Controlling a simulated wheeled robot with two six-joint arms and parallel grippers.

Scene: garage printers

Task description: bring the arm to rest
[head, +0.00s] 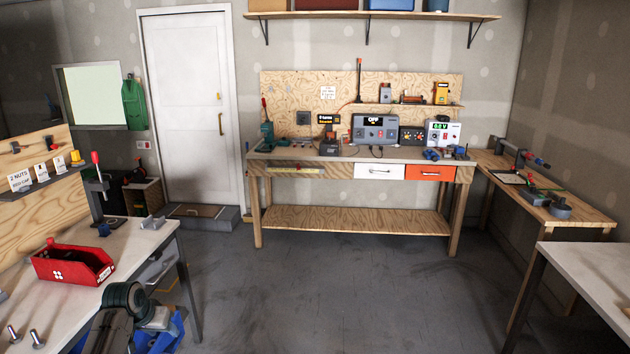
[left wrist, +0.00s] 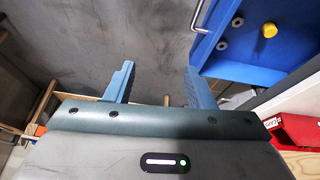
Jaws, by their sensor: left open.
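My left gripper (left wrist: 159,68) is open in the left wrist view. Its two blue-grey fingers stand wide apart with nothing between them, and bare grey floor shows past them. In the head view my left arm (head: 125,298) comes in at the bottom left, a dark green link low beside the front edge of the left workbench (head: 128,240). Its fingers are hard to make out there. My right gripper does not show in either view.
A red bin (head: 73,264) and loose bolts lie on the left workbench, close to the arm. The middle floor (head: 290,290) is clear. A pale table (head: 595,270) stands at right.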

